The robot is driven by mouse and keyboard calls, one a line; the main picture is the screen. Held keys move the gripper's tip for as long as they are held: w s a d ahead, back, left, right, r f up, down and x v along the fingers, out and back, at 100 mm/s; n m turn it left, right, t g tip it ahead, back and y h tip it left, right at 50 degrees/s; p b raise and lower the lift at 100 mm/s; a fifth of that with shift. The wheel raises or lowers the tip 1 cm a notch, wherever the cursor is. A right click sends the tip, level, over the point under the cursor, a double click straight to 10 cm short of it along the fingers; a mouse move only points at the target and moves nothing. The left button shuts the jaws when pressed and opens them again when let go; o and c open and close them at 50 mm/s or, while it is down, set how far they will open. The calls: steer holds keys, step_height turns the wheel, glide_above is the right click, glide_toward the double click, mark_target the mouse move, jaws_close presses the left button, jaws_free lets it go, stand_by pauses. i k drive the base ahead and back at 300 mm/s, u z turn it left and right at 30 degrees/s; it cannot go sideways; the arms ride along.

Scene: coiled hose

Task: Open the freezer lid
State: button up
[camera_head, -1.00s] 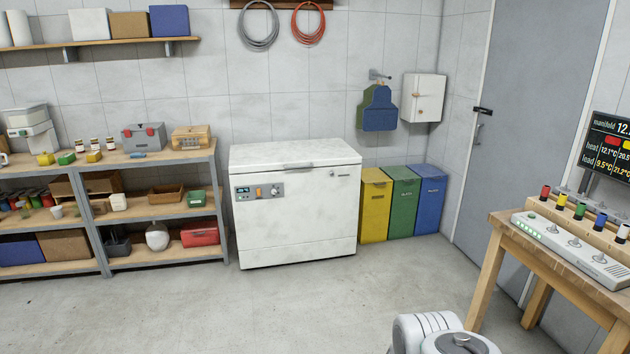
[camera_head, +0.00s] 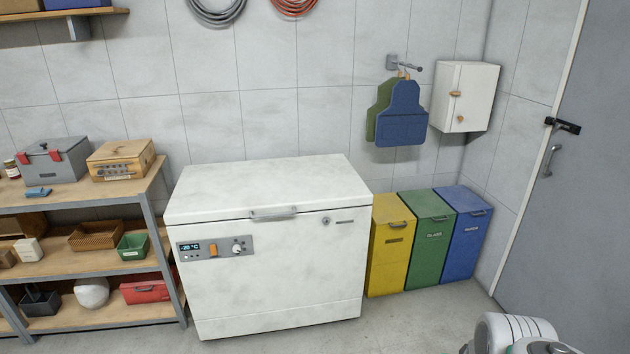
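A white chest freezer (camera_head: 275,275) stands against the tiled wall, a little left of the picture's middle. Its lid (camera_head: 268,187) lies shut and flat on top. A grey bar handle (camera_head: 273,215) sits at the middle of the lid's front edge. A round lock (camera_head: 326,221) is to the right of the handle. A control panel (camera_head: 215,248) with a lit display, an orange switch and a knob is on the front at the left. Part of my own arm shows at the bottom right. My gripper is not in view.
Shelves (camera_head: 152,195) with boxes stand close to the freezer's left. A yellow bin (camera_head: 389,250), a green bin (camera_head: 427,245) and a blue bin (camera_head: 463,240) stand at its right. A white wall cabinet (camera_head: 464,95) and aprons (camera_head: 403,115) hang above the bins.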

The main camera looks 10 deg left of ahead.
mark_target(282, 186)
steer(key=u, duration=0.35)
steer(key=i, duration=1.5)
steer(key=u, duration=1.75)
steer(key=i, duration=1.1)
steer(key=u, duration=0.8)
